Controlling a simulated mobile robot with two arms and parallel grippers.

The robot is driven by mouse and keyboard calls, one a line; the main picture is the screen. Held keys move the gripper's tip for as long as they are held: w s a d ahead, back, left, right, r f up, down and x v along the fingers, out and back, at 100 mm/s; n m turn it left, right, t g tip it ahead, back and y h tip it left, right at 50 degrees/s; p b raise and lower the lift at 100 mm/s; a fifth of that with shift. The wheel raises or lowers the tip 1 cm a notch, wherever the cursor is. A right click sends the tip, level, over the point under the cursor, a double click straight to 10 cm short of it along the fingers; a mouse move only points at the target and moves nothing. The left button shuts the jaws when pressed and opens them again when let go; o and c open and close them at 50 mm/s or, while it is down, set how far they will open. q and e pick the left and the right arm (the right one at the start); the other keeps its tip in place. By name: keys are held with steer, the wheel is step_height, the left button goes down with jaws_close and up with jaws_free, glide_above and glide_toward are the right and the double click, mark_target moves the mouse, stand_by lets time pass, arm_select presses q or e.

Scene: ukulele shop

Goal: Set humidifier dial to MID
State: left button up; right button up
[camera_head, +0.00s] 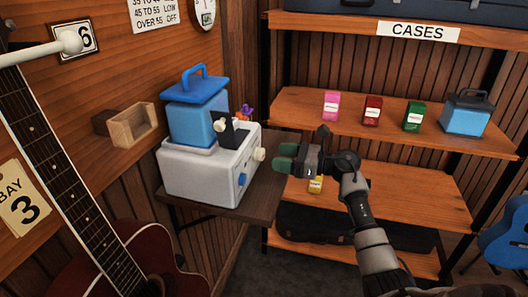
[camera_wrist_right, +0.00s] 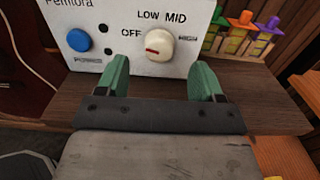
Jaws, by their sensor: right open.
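The humidifier (camera_head: 205,175) is a white box with a blue tank (camera_head: 192,108) on top. It stands on a small brown wall shelf. Its cream dial (camera_wrist_right: 165,44) is on the front, with OFF, LOW, MID and HIGH printed around it. The dial's red mark sits on its left side, nearest OFF. In the head view the dial (camera_head: 259,154) sticks out at the box's right. A blue power button (camera_wrist_right: 79,40) is left of the dial. My right gripper (camera_head: 284,157) is open, its green fingertips (camera_wrist_right: 162,75) apart, in front of and below the dial, not touching it.
Coloured tools (camera_wrist_right: 250,32) stand in a holder beyond the humidifier. The brown shelf (camera_head: 262,199) has bare space in front. A rack (camera_head: 292,104) with small boxes and a blue case (camera_head: 465,120) is at the right. A guitar (camera_head: 105,240) is at the left.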

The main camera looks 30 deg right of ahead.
mark_target(264, 152)
steer(key=shift+p+x, duration=0.4)
steer(key=shift+x, duration=2.35)
steer(key=c, duration=0.9)
